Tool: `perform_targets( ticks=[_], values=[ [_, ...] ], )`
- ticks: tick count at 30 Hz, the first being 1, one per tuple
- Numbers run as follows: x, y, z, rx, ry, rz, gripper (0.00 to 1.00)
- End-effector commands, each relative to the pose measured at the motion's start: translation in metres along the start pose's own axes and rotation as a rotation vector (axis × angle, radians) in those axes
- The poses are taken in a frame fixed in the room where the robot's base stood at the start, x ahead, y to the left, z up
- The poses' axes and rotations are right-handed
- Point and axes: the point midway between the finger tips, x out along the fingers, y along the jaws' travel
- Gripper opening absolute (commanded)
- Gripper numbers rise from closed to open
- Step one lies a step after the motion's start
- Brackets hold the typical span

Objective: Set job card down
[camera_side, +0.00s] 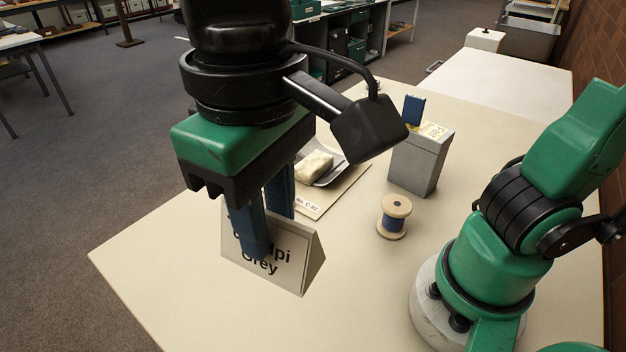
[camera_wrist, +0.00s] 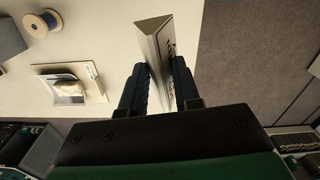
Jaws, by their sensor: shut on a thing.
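The job card is a grey, tent-shaped card (camera_side: 288,258) with dark lettering, partly hidden, that ends in "lpi" and "Grey". My gripper (camera_side: 266,228) has its blue fingers on either side of the card and is shut on it. In the wrist view the card (camera_wrist: 155,50) stands between the two fingers (camera_wrist: 160,85), its triangular end showing. The card is near the table's left front part. I cannot tell whether its lower edge touches the table (camera_side: 180,270).
Behind the card lie a labelled board (camera_side: 318,209) and a metal scoop (camera_side: 335,174) holding a pale block (camera_side: 314,166). A thread spool (camera_side: 394,217) and a grey box (camera_side: 415,165) stand to the right. The table's left front is clear.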

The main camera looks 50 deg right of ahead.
Motion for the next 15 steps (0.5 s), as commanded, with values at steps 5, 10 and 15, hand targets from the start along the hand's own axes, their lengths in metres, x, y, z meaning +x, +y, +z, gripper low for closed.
perform_targets(
  ticks=[5,10,15],
  values=[
    [-0.015,0.006,-0.05,0.04,0.0,-0.001,0.0],
    [-0.022,0.03,-0.116,0.081,0.0,-0.003,0.0],
    [-0.018,0.071,-0.175,0.118,0.001,-0.005,0.0]
  ],
)
